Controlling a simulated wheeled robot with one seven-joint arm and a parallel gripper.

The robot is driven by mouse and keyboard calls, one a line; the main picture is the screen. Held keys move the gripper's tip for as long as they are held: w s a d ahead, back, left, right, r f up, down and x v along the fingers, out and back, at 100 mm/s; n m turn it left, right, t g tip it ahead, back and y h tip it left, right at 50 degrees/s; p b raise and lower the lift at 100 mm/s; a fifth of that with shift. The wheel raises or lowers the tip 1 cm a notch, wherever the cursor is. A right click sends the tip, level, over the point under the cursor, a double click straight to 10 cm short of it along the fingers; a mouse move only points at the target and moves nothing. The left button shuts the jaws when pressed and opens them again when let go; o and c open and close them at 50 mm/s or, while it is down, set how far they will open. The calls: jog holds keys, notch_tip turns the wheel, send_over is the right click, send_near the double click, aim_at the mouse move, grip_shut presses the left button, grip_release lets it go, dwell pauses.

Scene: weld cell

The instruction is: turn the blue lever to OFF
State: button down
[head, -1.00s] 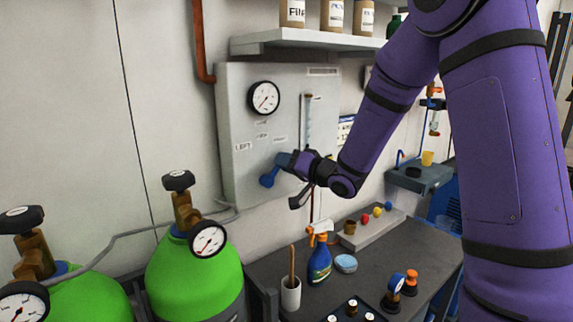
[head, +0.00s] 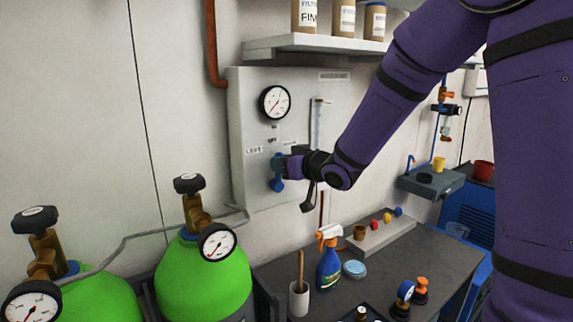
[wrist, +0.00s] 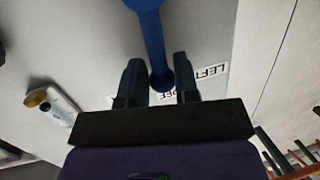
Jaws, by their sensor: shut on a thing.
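The blue lever (head: 277,172) is on the grey wall panel (head: 243,105). In the head view it stands about upright, its upper end under the small OFF label (head: 272,140). The LEFT label (head: 254,150) is to its left. My gripper (head: 285,166) reaches in from the right and is shut on the lever's upper part. In the wrist view the lever (wrist: 151,35) runs down between the two fingers of my gripper (wrist: 160,78). Its rounded end lies close to the OFF label (wrist: 178,97), which is partly hidden. The LEFT label (wrist: 211,72) shows beside the right finger.
A round gauge (head: 275,102) is above the lever, and a shelf (head: 290,45) with jars is higher up. Green cylinders (head: 205,280) stand at the lower left. Below, the bench (head: 400,265) holds a spray bottle (head: 328,265) and a white cup (head: 299,300).

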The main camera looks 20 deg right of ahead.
jog(key=shift+a, duration=0.2)
dwell(0.4)
jog(key=c, duration=1.1)
grip_release()
jog(key=shift+s, duration=0.1)
jog(key=v, duration=1)
jog(key=shift+s, duration=0.35)
jog(key=shift+d+r, duration=0.15)
